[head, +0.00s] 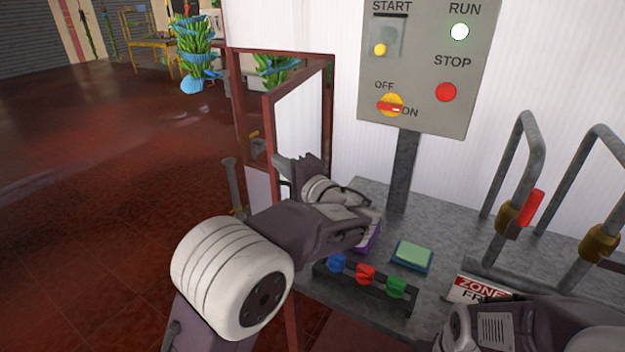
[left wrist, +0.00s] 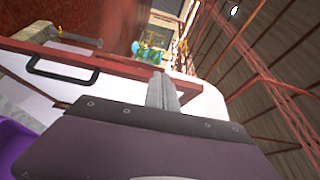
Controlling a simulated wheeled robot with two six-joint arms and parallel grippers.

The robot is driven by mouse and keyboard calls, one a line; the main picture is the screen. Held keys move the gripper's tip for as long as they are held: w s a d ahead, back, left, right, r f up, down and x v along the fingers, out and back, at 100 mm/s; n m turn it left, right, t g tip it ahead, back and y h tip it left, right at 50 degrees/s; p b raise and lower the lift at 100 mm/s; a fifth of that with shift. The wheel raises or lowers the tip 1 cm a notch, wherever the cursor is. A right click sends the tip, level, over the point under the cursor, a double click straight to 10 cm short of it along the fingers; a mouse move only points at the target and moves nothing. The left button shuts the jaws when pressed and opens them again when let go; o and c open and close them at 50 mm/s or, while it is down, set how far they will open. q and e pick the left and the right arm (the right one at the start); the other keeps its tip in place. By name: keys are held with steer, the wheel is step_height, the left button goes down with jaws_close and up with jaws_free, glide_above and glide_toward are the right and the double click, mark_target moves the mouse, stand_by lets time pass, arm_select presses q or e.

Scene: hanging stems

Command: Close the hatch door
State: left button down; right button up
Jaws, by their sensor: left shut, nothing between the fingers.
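The hatch door (head: 299,112) has a red frame around a pale panel. It stands open, swung out at an angle from its red door frame (head: 240,110) in the white wall. In the left wrist view the door's red edge (left wrist: 105,62) crosses the picture, with a black handle (left wrist: 62,74) on the pale panel. My left gripper (head: 280,162) is shut and empty, close to the door's panel side. Its fingertips (left wrist: 162,90) overlap the red edge in the left wrist view; I cannot tell whether they touch.
On the worktop are a green-topped block (head: 412,256), a strip of coloured knobs (head: 365,275) and bent pipes (head: 525,150). Open red floor (head: 90,200) lies to the left.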

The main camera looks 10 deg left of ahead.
arm_select(q)
steer(key=d+f+m+t+h+b, duration=0.1)
steer(key=d+f+m+t+h, duration=0.1)
steer(key=d+f, duration=0.45)
steer(key=s+a+r+p+x, duration=0.1)
steer(key=r+x, duration=0.1)
steer(key=x, duration=1)
steer(key=shift+a, duration=0.2)
arm_select(e)
steer(key=shift+s+f, duration=0.25)
steer(key=shift+f, duration=0.35)
arm_select(q)
steer(key=shift+s, duration=0.1)
